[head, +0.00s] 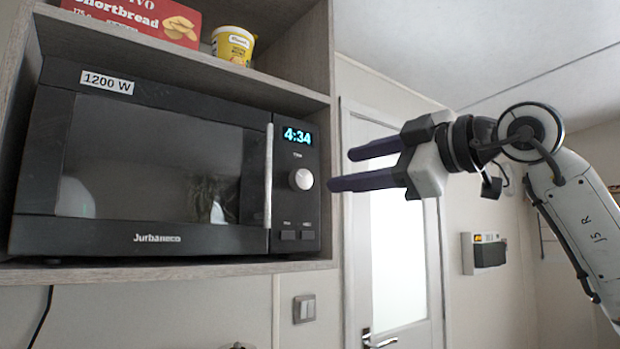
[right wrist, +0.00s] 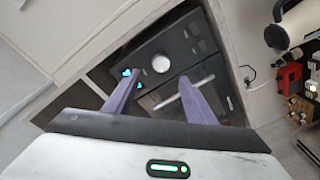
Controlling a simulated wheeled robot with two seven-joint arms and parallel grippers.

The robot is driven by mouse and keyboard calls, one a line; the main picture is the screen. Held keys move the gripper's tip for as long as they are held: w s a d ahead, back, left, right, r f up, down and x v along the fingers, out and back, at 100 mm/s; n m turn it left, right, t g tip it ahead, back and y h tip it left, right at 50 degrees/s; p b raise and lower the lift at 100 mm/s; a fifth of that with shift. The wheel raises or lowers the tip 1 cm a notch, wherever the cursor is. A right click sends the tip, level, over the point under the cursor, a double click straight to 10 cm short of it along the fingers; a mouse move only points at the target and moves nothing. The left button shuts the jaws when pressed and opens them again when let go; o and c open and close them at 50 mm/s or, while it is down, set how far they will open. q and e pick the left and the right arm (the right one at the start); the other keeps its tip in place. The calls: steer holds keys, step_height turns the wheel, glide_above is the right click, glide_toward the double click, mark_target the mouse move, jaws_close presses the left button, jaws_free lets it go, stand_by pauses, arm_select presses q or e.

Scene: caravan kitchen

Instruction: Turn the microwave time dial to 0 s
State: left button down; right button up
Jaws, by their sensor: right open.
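The black microwave (head: 160,240) sits in a wooden shelf niche, its door closed. Its display (head: 297,135) reads 4:34. The white round time dial (head: 301,179) is on the panel below the display. It also shows in the right wrist view (right wrist: 161,63), ahead of and between the finger lines. My right gripper (head: 338,169) is open and empty, to the right of the dial and apart from it, with its purple fingers pointing left. The fingers also show in the right wrist view (right wrist: 155,85). My left gripper is not in view.
Two buttons (head: 297,235) sit below the dial, and a vertical door handle (head: 268,177) stands left of it. A shortbread box (head: 130,18) and a yellow tub (head: 233,45) stand on the shelf above. The shelf's side wall (head: 327,80) rises above the panel's right side. A door (head: 395,250) is behind.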

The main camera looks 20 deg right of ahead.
mark_target(304, 178)
steer(key=p+x, duration=0.3)
steer(key=x, duration=0.5)
steer(key=shift+w+a+r, duration=0.1)
steer(key=shift+w+a, duration=0.1)
steer(key=shift+a, duration=0.05)
steer(key=shift+w+a, duration=0.25)
steer(key=shift+w, duration=0.25)
steer(key=c, duration=1)
steer(key=shift+c, duration=0.2)
steer(key=shift+n, duration=0.3)
